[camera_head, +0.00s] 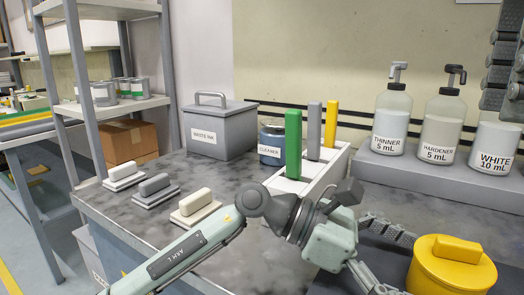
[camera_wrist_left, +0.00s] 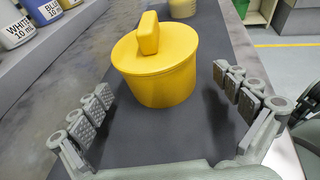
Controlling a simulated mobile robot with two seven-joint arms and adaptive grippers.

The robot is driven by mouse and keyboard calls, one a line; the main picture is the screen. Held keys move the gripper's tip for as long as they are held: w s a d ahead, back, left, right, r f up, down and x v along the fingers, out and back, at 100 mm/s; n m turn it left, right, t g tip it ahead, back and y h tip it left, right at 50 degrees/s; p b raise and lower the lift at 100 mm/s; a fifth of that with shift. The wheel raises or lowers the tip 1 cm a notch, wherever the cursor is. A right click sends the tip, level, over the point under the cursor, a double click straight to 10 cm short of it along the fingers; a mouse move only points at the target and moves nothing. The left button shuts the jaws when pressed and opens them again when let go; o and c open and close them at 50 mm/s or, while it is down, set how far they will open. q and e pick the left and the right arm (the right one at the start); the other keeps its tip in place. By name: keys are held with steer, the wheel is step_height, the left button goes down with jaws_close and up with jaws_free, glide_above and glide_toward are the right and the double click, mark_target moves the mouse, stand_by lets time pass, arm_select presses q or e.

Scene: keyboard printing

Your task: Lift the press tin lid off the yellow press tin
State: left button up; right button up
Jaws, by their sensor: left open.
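The yellow press tin (camera_head: 450,278) stands on a dark mat at the lower right of the head view, with the yellow press tin lid (camera_head: 430,262) seated on top. The lid has an upright block-shaped handle (camera_head: 457,249). In the left wrist view the tin (camera_wrist_left: 165,88), lid (camera_wrist_left: 170,52) and handle (camera_wrist_left: 148,34) are ahead, between the spread fingers. My left gripper (camera_head: 402,264) is open and empty, beside the tin's left side. My right gripper (camera_head: 507,75) is raised at the upper right edge, partly cut off, away from the tin.
Bottles of thinner (camera_head: 391,125), hardener (camera_head: 441,130) and white ink (camera_head: 494,148) stand on a raised ledge behind the tin. A white rack (camera_head: 322,182) with coloured upright bars, a grey waste bin (camera_head: 218,132) and a cleaner tin (camera_head: 271,146) are further left.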

mark_target(460, 242)
arm_select(q)
steer(key=shift+x, duration=1.3)
steer(key=shift+c, duration=0.6)
steer(key=c, duration=1.8)
arm_select(e)
steer(key=shift+c, duration=0.2)
steer(key=shift+f, duration=0.25)
steer(key=shift+c, duration=0.7)
step_height(460, 242, down, 17)
steer(key=shift+r, duration=0.2)
